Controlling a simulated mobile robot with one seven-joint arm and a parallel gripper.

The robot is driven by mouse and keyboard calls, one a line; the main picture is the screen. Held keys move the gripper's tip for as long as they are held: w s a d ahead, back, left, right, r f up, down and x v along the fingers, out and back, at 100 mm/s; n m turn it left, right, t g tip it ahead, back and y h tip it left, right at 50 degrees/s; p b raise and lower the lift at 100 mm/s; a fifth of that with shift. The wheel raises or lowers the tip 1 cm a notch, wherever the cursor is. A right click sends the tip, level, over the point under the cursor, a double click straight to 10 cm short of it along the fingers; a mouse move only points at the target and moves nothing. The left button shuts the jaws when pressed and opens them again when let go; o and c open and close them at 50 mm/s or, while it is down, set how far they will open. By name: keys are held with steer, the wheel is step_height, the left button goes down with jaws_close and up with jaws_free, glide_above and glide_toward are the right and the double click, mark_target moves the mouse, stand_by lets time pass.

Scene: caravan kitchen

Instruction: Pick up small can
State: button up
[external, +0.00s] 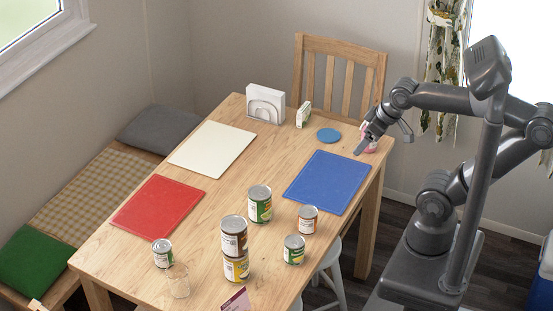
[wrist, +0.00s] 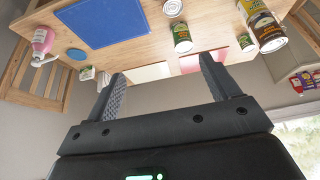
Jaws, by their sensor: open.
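Three small cans stand upright on the wooden table: one with an orange-and-white label (external: 308,220), one with a green label (external: 294,250), and one with a green-and-white label (external: 162,254) near the front left. I cannot tell which is meant. Larger cans stand among them: a green one (external: 260,205) and a brown one (external: 233,237) stacked on a yellow one (external: 236,267). Several cans also show in the tilted wrist view, such as a green-labelled can (wrist: 182,40). My gripper (external: 383,146) is open and empty over the table's right edge, apart from all cans. Its fingers (wrist: 162,66) are spread.
A pink bottle (external: 371,144) stands close to my gripper. The blue mat (external: 328,182) lies between it and the cans. A clear glass (external: 178,283) stands beside the front-left can. A napkin holder (external: 265,105), small carton (external: 303,115) and blue disc (external: 328,135) are at the back.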

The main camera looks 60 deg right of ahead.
mark_target(164, 245)
steer(key=shift+w, duration=0.1)
